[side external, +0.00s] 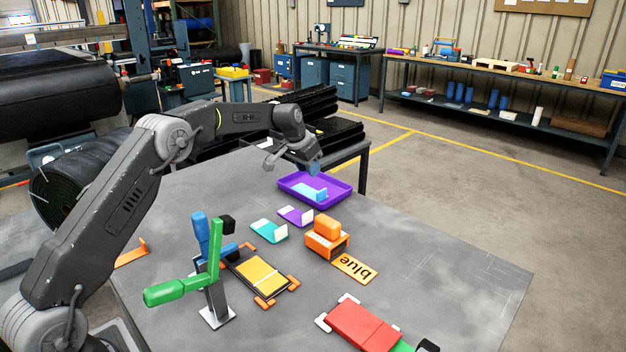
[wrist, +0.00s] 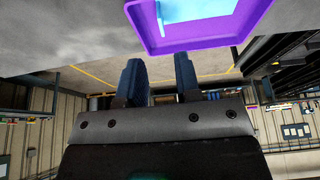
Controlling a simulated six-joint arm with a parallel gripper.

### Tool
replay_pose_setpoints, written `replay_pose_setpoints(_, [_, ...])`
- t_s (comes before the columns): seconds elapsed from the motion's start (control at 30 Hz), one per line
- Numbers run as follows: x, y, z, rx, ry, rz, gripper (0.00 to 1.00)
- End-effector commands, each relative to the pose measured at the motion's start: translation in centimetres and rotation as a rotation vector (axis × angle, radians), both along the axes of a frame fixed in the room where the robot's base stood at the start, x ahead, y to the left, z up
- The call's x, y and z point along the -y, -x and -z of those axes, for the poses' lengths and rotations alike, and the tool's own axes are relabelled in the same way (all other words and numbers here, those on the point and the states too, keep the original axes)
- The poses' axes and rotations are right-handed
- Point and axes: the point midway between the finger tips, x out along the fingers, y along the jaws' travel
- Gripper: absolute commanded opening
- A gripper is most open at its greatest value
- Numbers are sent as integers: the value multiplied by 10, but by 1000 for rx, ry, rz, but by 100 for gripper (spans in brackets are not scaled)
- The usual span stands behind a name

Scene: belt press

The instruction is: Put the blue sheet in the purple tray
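The blue sheet (side external: 305,191), light blue with an upturned end, lies inside the purple tray (side external: 342,198) on the far part of the grey table. The wrist view shows part of the purple tray (wrist: 155,45) at the top edge, with part of the blue sheet (wrist: 178,9) in it. My gripper (side external: 315,172) is above the back of the tray, apart from the sheet. In the wrist view its two dark blue fingers (wrist: 160,78) stand apart with nothing between them.
Purple (side external: 292,215) and teal (side external: 268,231) bent sheets lie in front of the tray. A green-handled clamp (side external: 214,262) rises by a yellow piece (side external: 262,275). A red piece (side external: 362,325) is nearer.

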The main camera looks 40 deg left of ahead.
Motion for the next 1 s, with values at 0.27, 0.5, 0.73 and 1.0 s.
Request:
replay_pose_setpoints(0.27, [0, 6, -13, -1, 0, 0, 31])
replay_pose_setpoints(0.5, [28, 33, -59, 13, -3, 3, 31])
replay_pose_setpoints(0.73, [84, 116, -128, 32, -8, 3, 31])
replay_pose_setpoints(1.0, [136, 240, -162, 56, -8, 2, 31])
